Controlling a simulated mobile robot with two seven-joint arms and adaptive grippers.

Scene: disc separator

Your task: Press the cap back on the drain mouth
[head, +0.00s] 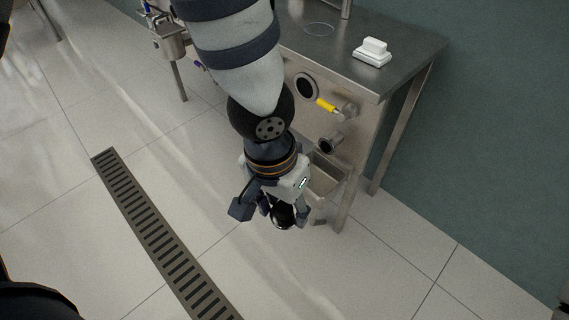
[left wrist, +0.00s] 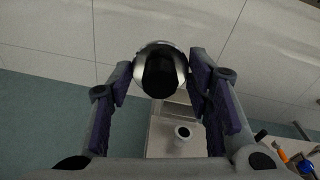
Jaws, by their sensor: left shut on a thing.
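My left gripper (head: 272,208) hangs above the floor in front of the steel bench, shut on the cap. The cap (head: 282,217) is round, dark and shiny, and partly hidden by the fingers in the head view. In the left wrist view the cap (left wrist: 160,70) shows a silver rim and a dark middle between the fingertips. The drain mouth (head: 327,146) is a short flanged pipe low on the bench front, open, above and right of the cap. A pale pipe end with a dark opening, likely this mouth (left wrist: 183,134), shows beyond the cap in the left wrist view. My right gripper is out of view.
A yellow-handled valve (head: 328,106) and a round dark port (head: 306,86) sit above the mouth. A steel trough (head: 325,176) lies below it. A white block (head: 372,52) stands on the bench top. A floor grating (head: 160,232) runs left, with clear tiles around it.

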